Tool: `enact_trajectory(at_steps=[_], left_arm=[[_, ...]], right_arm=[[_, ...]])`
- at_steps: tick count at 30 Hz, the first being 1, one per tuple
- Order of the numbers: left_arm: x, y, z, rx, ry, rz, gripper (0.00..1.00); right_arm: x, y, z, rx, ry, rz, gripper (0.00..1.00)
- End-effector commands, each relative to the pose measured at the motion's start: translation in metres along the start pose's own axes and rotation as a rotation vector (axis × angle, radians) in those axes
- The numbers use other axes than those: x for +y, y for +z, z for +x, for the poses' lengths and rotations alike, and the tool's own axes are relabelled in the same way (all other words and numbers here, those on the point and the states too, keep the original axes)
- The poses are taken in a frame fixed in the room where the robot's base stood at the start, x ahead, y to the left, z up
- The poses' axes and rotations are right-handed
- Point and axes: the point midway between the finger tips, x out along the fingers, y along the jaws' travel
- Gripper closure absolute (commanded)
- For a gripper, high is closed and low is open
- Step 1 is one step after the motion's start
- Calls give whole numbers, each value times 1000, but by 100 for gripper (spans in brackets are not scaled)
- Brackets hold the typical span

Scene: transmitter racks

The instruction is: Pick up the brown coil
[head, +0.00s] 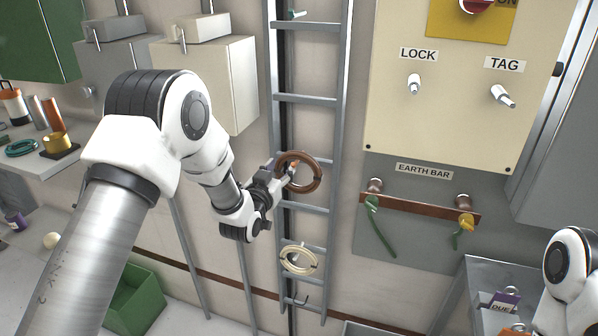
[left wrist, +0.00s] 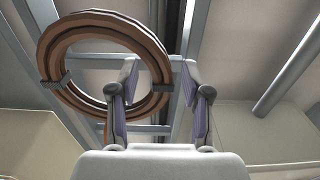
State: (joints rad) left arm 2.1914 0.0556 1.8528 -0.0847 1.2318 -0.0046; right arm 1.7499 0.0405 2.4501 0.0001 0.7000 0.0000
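The brown coil (head: 313,186) hangs as a ring on the upright grey ladder rack, near the middle of the head view. It shows large in the left wrist view (left wrist: 51,57), with dark bands around it. My left gripper (head: 284,172) is at the coil's left and upper side, overlapping it in the head view. In the left wrist view my left gripper (left wrist: 160,80) has its fingers apart, with the coil's right-hand strand seen between them. Contact cannot be told. My right gripper is out of view; only part of my right arm shows at the right edge.
A cream coil (head: 284,259) hangs lower on the ladder (head: 304,98). An earth bar (head: 420,206) with green leads is to the right, below the LOCK and TAG panel (head: 440,120). A cream wall box (head: 220,85) stands left of the ladder. A green crate (head: 136,300) is at lower left.

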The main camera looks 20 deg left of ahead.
Motion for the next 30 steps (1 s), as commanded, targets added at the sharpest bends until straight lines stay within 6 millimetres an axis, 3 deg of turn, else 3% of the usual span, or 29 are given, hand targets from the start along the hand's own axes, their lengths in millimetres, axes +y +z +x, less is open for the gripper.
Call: enact_trajectory(at_steps=[1,4,17,26,30], left_arm=[[0,0,0,0,-1,0,66],[0,0,0,0,-1,0,100],[0,-2,0,2,-1,-1,100],[0,-35,0,5,-1,-1,100],[8,-36,-28,-1,0,0,100]], right_arm=[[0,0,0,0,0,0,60],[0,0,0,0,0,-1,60],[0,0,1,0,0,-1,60],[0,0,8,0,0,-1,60],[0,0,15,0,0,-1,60]])
